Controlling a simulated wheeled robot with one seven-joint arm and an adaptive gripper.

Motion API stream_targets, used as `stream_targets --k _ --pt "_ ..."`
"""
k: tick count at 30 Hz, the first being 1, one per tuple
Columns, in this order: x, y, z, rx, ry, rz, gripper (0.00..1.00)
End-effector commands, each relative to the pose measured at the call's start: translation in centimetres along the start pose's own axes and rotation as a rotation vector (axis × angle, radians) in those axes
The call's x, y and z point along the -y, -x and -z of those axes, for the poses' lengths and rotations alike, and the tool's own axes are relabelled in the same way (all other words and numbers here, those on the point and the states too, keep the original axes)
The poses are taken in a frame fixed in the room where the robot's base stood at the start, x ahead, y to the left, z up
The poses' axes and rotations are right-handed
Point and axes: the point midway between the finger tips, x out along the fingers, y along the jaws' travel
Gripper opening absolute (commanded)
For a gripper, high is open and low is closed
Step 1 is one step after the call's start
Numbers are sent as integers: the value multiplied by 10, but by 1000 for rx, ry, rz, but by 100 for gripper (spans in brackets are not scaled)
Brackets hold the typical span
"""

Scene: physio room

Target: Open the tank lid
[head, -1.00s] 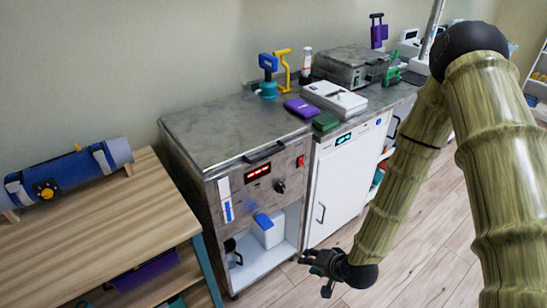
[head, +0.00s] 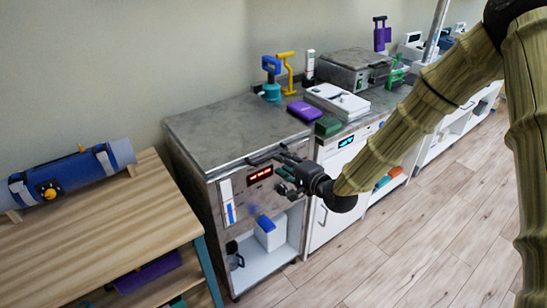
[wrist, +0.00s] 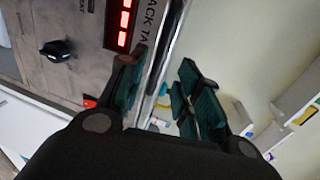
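The tank is a grey metal cabinet with a flat grey lid (head: 235,130), which lies closed on top. A dark bar handle (head: 262,157) runs along the lid's front edge, and its right part is hidden behind my gripper. My gripper (head: 286,172) is at the front of the tank, close to the handle. In the wrist view the green-padded fingers (wrist: 163,95) are apart, one on each side of a shiny metal edge or bar (wrist: 165,60). I cannot tell whether they touch it. A red display (wrist: 124,20) and a black knob (wrist: 57,50) show on the front panel.
A wooden bench (head: 90,225) with a blue roll (head: 70,175) stands left of the tank. The floor in front is clear.

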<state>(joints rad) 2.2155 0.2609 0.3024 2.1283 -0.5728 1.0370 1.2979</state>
Motion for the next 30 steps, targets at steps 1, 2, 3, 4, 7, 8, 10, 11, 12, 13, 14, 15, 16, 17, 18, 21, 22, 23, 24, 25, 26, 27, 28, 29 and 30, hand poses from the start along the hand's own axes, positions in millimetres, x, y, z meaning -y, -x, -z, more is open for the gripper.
stream_targets --k 1,2,3,4,7,8,10,11,12,13,14,15,16,17,18,21,22,23,24,25,26,27,28,29,30 --pt "1 -8 -1 2 2 0 34" --pt "1 -13 -1 1 3 0 34" --pt "1 -19 -1 2 3 -1 34" --pt "1 -23 -1 1 3 -1 34" --pt "0 -36 -1 1 2 -1 34" --pt "1 -40 0 0 3 0 34" --pt "0 -47 0 0 2 0 34" --pt "0 -50 0 0 2 0 34" --pt "0 -53 0 0 1 0 34" --pt "0 -54 0 0 1 -1 34" --pt "0 -56 0 0 1 -1 34" --pt "0 -58 0 0 1 -1 34" --pt "0 -58 0 0 1 -1 34" --pt "0 -59 0 0 1 0 34" --pt "0 -60 0 0 1 0 34" --pt "0 -60 0 0 1 0 34" --pt "0 -60 0 0 1 0 34" --pt "0 -60 0 0 1 0 34" --pt "0 -60 0 0 1 0 34" --pt "0 -60 0 0 1 0 34" --pt "0 -60 0 0 1 0 30" --pt "0 -60 0 0 1 0 23" --pt "0 -60 0 0 1 0 17" --pt "0 -60 0 0 1 0 12" --pt "0 -60 0 0 1 -1 4"
